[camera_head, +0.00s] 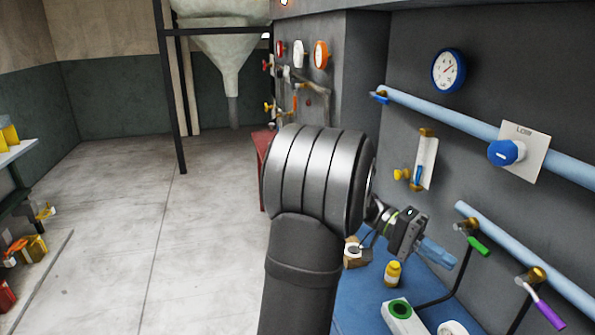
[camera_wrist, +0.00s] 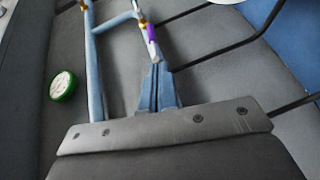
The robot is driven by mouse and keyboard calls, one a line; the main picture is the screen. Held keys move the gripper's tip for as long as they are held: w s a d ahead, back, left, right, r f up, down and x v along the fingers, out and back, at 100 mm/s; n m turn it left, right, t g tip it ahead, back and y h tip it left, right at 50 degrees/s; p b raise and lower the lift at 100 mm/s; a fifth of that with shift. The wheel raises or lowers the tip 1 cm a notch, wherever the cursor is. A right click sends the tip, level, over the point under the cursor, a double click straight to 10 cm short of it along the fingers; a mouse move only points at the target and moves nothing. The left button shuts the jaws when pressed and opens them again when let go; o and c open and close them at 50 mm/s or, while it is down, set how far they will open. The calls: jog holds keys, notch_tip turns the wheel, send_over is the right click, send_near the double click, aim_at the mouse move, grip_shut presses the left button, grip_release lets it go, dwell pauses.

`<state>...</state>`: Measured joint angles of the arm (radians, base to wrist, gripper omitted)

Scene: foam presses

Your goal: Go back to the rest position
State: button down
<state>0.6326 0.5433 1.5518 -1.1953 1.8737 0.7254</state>
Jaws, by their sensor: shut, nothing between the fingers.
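My gripper (camera_head: 437,253) is at the right of the head view, in front of the grey wall panel and above the blue table. Its light blue fingers point right and slightly down. The fingers also show in the wrist view (camera_wrist: 156,88), where they are together with nothing held. My large ribbed arm joint hides part of the wall and table behind it. A green valve handle (camera_head: 478,245) is close to the right of the fingertips in the head view. Whether the fingers touch anything cannot be told.
Light blue pipes (camera_head: 455,118) run along the wall. A blue knob (camera_head: 506,152), a gauge (camera_head: 448,71) and a purple handle (camera_head: 549,316) are at the right. A yellow bottle (camera_head: 392,275) and a green-button box (camera_head: 401,312) stand on the blue table (camera_head: 362,300). The floor at left is open.

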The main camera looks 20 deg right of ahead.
jog(key=shift+s, duration=0.1)
jog(key=s+d+f+m+t+y, duration=0.2)
jog(key=s+d+f+m+t, duration=0.1)
jog(key=s+d+f+t, duration=0.2)
jog(key=s+d+t, duration=0.2)
jog(key=d+t, duration=0.1)
jog(key=t, duration=0.1)
jog(key=shift+s+t, duration=0.3)
jog(key=shift+s, duration=0.1)
dwell(0.6)
jog(key=shift+s+f, duration=0.1)
jog(key=shift+s, duration=0.05)
